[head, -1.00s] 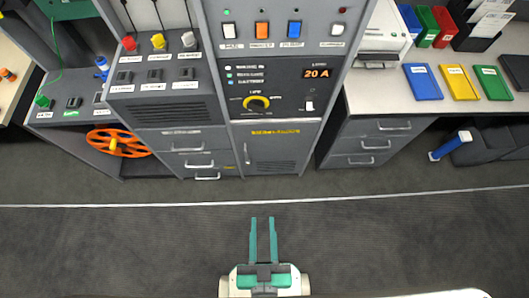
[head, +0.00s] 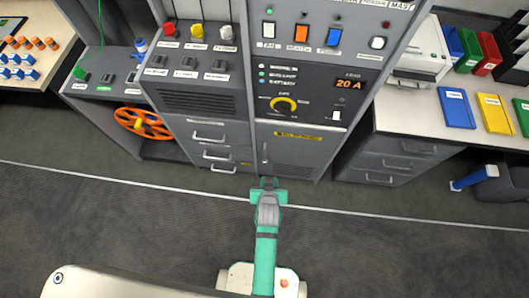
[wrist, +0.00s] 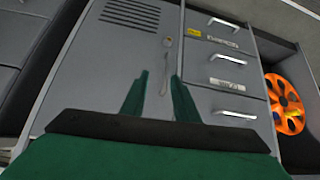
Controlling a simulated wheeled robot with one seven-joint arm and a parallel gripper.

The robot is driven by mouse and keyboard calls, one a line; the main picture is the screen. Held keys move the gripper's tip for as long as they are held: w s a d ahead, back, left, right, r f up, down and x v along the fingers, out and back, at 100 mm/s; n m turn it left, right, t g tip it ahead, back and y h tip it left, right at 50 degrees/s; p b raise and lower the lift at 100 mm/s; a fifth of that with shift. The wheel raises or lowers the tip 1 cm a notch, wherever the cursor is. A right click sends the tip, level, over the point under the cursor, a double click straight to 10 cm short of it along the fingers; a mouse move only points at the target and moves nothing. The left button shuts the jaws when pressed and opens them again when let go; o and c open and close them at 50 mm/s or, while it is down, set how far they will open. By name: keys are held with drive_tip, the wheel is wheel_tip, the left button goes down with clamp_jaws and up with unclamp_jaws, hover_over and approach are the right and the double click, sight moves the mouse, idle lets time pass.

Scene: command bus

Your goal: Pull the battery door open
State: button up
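The grey battery door (head: 290,155) is shut, low in the cabinet, with a yellow label (head: 298,135) along its top. Its slim upright handle (head: 265,152) is on its left side. In the wrist view the scene looks upside down: the door (wrist: 105,65) is left of centre, vent slots at top. The handle (wrist: 167,60) shows there beyond and between my fingertips. My gripper (head: 268,182) is in front of the door's lower left part. In the wrist view my gripper (wrist: 160,85) has its green fingers apart, with nothing seen held between them.
Drawers with bar handles (head: 209,138) flank the door on the left. An orange wheel (head: 141,123) sits further left. A control panel (head: 310,85) is above the door. A desk (head: 400,118) with drawers is at right. Grey floor in front is clear.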

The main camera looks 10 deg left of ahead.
drive_tip(key=w+a+n+g, duration=0.1)
drive_tip(key=w+a+g, duration=0.25)
drive_tip(key=w, duration=0.85)
drive_tip(key=x, duration=1)
drive_tip(key=shift+w+f, duration=0.2)
drive_tip(key=shift+f, duration=0.1)
drive_tip(key=shift+c, duration=0.7)
clamp_jaws()
